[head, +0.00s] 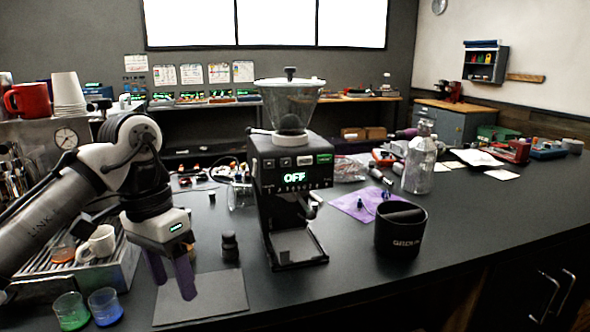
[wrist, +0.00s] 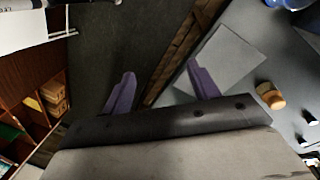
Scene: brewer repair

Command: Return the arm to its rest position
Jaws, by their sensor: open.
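My arm reaches in from the left of the head view, bent, with my gripper (head: 171,276) pointing down over the front left of the dark counter (head: 400,285). Its two purple fingers are apart and nothing is between them. In the head view they overlap the left part of a flat grey mat (head: 215,296). In the wrist view my gripper (wrist: 163,82) is also open and empty, with the mat (wrist: 232,58) near and beyond the right finger. The fingers' height above the counter is hard to tell.
A grinder (head: 290,165) showing "OFF" stands right of my gripper, a small dark bottle (head: 230,248) between them. A black bin (head: 400,232) stands right; front-right counter is clear.

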